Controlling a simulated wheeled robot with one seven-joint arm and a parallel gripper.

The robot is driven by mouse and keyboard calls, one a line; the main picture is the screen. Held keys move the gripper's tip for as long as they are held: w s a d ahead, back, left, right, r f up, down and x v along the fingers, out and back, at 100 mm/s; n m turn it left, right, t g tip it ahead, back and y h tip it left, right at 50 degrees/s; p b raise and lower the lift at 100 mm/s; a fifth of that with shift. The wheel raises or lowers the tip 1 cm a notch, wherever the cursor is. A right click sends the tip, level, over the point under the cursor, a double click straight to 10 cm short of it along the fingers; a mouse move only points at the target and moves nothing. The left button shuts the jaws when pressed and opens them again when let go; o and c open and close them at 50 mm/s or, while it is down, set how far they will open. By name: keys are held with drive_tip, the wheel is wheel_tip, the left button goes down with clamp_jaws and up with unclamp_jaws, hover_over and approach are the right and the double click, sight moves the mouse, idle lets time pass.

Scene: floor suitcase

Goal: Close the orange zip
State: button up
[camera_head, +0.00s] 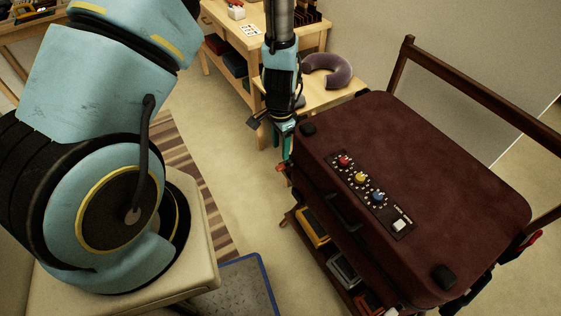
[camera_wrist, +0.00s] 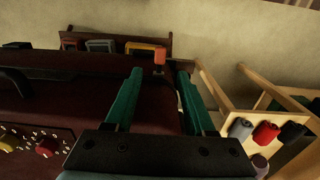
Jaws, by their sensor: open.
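The suitcase (camera_head: 455,165) is dark maroon and closed-looking in the head view, with its top facing up. A small orange zip pull (camera_head: 281,167) shows at its left corner. My gripper (camera_head: 284,155) points down beside that corner, its green fingers close to the pull and partly hidden by the suitcase edge. In the wrist view, my gripper (camera_wrist: 160,72) has its two green fingers apart with nothing held. The orange pull (camera_wrist: 160,57) appears just beyond the fingertips, in line with the gap. I cannot tell whether the fingers touch it.
A panel (camera_head: 367,192) with red, yellow and blue knobs lies on the suitcase top. A rack (camera_head: 335,262) with coloured items stands below it. A wooden bench (camera_head: 318,95) with a purple neck pillow (camera_head: 328,70) is close behind my gripper.

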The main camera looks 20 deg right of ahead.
sight(280, 166)
wheel_tip(280, 166, down, 8)
drive_tip(key=shift+r+p, duration=0.1)
drive_tip(key=shift+p, duration=0.75)
clamp_jaws()
idle(1.0)
